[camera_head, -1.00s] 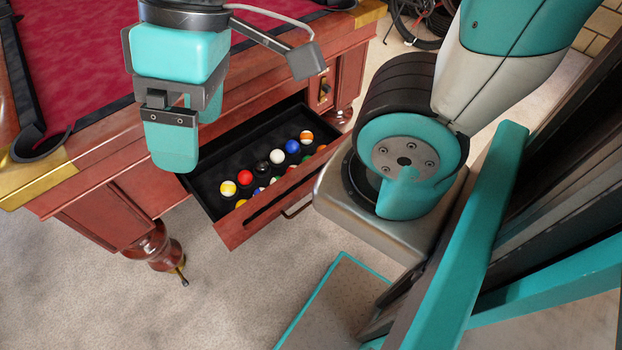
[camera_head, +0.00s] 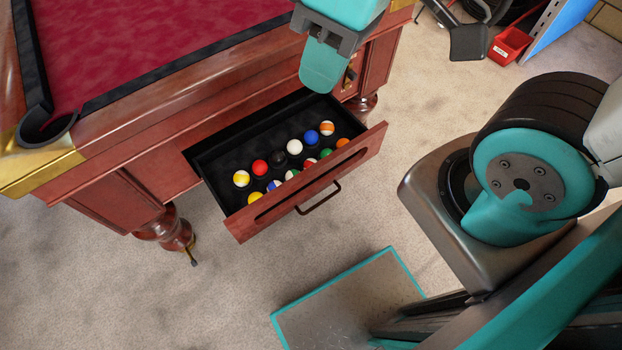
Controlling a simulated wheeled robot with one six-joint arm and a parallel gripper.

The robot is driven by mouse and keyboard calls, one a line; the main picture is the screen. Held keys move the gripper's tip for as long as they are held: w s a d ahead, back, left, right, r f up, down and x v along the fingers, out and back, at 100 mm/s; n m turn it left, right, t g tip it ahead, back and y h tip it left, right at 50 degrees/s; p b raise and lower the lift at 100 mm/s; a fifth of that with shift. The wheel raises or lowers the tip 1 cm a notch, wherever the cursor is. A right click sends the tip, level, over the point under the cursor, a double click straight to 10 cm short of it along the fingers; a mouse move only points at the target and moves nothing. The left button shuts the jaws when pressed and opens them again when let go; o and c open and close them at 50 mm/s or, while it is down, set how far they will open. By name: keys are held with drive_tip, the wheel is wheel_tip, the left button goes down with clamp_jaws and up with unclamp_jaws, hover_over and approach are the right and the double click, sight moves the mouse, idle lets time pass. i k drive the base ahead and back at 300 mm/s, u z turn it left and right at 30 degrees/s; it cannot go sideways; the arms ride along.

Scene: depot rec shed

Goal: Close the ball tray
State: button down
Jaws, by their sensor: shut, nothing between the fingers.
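The ball tray (camera_head: 310,182) is a dark-lined wooden drawer pulled out from the side of the pool table (camera_head: 150,130). It holds several coloured balls (camera_head: 294,147). Its front panel has a dark pull handle (camera_head: 322,198). My gripper (camera_head: 322,70) is shut and empty, with its fingers pointing down. In the picture it appears over the tray's far right end, near the table's side. It seems to be above the tray, and no contact shows. The upper part of the gripper is cut off by the top edge of the picture.
The carpet (camera_head: 300,255) in front of the tray is clear up to my base. A turned table leg (camera_head: 168,230) stands left of the tray. A red bin (camera_head: 508,46) and a blue panel (camera_head: 562,30) are at the upper right.

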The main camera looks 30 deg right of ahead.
sight(216, 166)
drive_tip(key=z, duration=0.8)
drive_tip(key=k, duration=0.65)
drive_tip(key=u, duration=1.5)
